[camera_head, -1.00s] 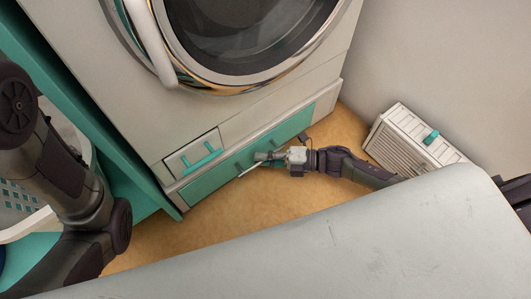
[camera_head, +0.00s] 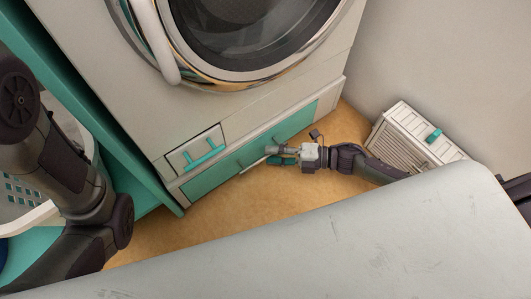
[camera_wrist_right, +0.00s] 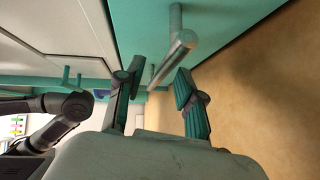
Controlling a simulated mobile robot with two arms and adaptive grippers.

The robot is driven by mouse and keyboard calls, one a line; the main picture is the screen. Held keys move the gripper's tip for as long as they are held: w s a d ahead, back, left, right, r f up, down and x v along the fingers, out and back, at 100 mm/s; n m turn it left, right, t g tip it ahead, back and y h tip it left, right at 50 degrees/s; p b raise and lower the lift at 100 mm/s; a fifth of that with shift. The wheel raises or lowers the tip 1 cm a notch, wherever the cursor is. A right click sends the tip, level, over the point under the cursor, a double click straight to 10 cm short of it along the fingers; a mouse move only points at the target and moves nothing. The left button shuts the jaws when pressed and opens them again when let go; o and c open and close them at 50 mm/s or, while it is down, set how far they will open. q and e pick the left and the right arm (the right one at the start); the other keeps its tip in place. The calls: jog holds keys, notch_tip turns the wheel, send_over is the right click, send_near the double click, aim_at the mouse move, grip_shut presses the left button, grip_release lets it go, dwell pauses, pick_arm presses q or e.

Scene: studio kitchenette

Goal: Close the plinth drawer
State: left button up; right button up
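The plinth drawer's teal front (camera_head: 222,175) runs along the bottom of the white machine in the head view, close to the floor. I cannot tell for sure whether it stands out from the plinth. Its metal bar handle (camera_head: 252,166) sticks out from the front; the handle also shows large in the right wrist view (camera_wrist_right: 174,58). My right gripper (camera_head: 271,156) is beside the handle, low over the floor. In the right wrist view its two fingers (camera_wrist_right: 160,80) are apart, with the handle's end ahead of the gap and nothing gripped. My left gripper is out of view.
A small drawer with a teal handle (camera_head: 204,155) is above the teal front. A white slatted box (camera_head: 412,138) stands by the wall at right. A laundry basket (camera_head: 50,185) is at left. A pale surface (camera_head: 330,240) fills the foreground. The wooden floor (camera_head: 225,210) between is clear.

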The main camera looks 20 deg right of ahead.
jog(key=v, duration=0.9)
jog(key=shift+s, duration=0.1)
